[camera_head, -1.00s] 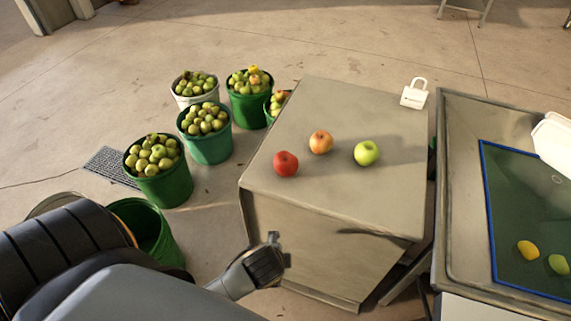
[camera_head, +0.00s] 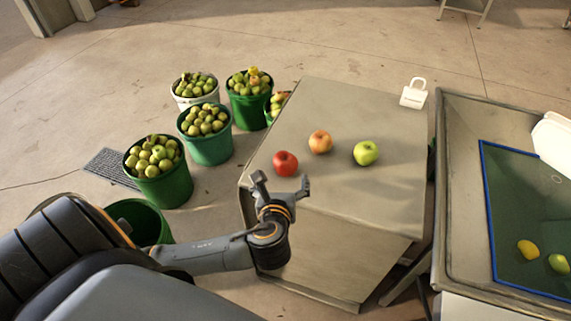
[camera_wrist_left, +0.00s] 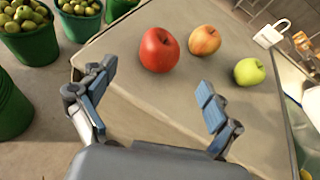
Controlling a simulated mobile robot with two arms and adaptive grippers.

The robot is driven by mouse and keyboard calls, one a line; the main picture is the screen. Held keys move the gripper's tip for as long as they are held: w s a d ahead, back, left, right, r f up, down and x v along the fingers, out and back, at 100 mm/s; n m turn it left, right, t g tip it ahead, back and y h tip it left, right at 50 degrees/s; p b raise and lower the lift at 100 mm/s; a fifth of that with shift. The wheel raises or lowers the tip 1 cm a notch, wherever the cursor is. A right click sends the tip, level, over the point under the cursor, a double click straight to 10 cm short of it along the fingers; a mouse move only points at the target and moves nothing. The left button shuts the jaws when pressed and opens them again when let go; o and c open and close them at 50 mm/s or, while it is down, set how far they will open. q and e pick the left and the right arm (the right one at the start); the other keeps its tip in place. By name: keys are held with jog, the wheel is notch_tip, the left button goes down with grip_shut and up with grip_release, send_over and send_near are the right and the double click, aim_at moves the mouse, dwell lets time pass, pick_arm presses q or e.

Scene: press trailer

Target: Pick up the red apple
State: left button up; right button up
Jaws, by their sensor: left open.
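The red apple (camera_head: 285,163) sits on the near left part of the grey table top (camera_head: 370,195). It also shows in the left wrist view (camera_wrist_left: 159,50), beyond and between the fingers. My left gripper (camera_head: 281,186) is open and empty at the table's near edge, just short of the red apple and not touching it. In the left wrist view its two blue-padded fingers (camera_wrist_left: 152,95) are spread wide. My right gripper is not in view.
An orange-red apple (camera_head: 320,142) and a green apple (camera_head: 367,152) stand right of the red one. A white padlock-shaped object (camera_head: 414,94) is at the far corner. Buckets of fruit (camera_head: 158,178) stand left. A metal basin (camera_head: 459,180) is at the right.

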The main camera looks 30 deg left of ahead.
aim_at(286, 164)
pick_arm(q)
jog(key=x, duration=1)
jog(key=shift+f, duration=0.2)
jog(key=shift+d, duration=0.1)
jog(key=c, duration=1.4)
